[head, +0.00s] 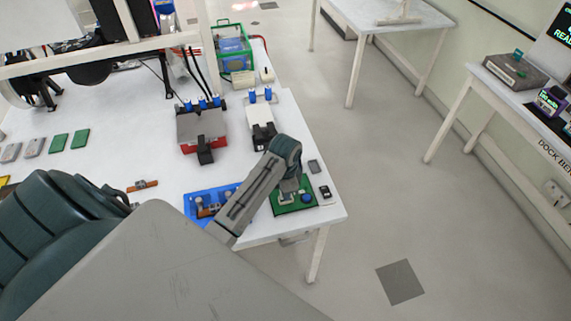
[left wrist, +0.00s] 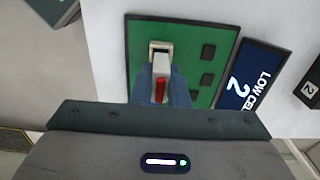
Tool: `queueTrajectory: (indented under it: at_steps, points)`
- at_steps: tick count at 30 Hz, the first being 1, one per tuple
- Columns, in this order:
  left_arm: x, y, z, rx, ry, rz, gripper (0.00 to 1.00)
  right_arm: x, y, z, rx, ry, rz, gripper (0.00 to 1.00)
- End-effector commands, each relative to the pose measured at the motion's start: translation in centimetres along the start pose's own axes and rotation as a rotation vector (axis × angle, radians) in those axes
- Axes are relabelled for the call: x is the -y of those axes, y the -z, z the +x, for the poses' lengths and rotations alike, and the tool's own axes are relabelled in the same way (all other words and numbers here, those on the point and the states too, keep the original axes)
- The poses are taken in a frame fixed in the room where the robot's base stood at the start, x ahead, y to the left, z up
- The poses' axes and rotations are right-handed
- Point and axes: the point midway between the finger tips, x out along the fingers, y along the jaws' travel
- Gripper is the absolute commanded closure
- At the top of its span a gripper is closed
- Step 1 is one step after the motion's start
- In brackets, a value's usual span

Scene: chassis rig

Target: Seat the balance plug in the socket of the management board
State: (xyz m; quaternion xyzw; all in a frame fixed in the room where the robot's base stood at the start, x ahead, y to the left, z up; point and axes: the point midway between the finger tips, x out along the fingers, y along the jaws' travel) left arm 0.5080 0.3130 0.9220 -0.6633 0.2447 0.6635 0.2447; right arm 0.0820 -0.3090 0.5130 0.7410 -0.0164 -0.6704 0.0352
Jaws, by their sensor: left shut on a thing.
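The management board (head: 299,208) is a green square near the table's front right corner. It also shows in the left wrist view (left wrist: 198,34), with several black chips. My left gripper (head: 290,192) is low over the board. In the left wrist view its blue-grey fingers (left wrist: 161,88) are shut on the balance plug, a small pale piece with a red part (left wrist: 160,90). The plug lies at a white and dark socket (left wrist: 160,48) on the board. I cannot tell whether it is fully inside, as the fingers hide the contact. My right gripper is not in view.
A label reading "LOW CEL 2" (left wrist: 254,76) lies right of the board. A blue tray (head: 196,198) stands to its left. Grey and red units (head: 204,128) with blue-topped terminals and a white unit (head: 261,118) stand behind. Small dark items (head: 325,191) lie by the table's right edge.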

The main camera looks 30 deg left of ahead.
Motion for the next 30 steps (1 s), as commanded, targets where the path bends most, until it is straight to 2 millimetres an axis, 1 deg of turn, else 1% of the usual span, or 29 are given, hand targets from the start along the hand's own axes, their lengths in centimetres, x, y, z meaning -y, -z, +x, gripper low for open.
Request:
queueTrajectory:
  at_steps: [8, 22, 23, 24, 26, 27, 30]
  points:
    - [0.0, 0.0, 0.2, 0.000, 0.000, 0.000, 1.00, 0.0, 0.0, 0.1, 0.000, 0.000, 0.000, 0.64]
    - [0.0, 0.0, 1.4, 0.000, 0.000, 0.000, 1.00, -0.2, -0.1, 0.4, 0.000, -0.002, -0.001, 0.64]
    - [0.0, 0.0, 1.4, 0.000, 0.000, 0.000, 0.84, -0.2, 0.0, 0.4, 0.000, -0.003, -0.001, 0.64]
    - [0.0, 0.0, 1.3, 0.000, 0.000, 0.000, 0.77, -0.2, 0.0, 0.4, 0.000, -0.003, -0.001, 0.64]
    - [0.0, 0.0, 1.3, 0.000, 0.000, 0.000, 0.65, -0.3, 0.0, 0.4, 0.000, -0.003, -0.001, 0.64]
    - [0.0, 0.0, 1.3, 0.000, 0.000, 0.000, 0.61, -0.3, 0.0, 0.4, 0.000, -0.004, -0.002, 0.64]
    - [0.0, 0.0, 1.3, 0.000, 0.000, 0.000, 0.61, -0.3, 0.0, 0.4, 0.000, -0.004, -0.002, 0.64]
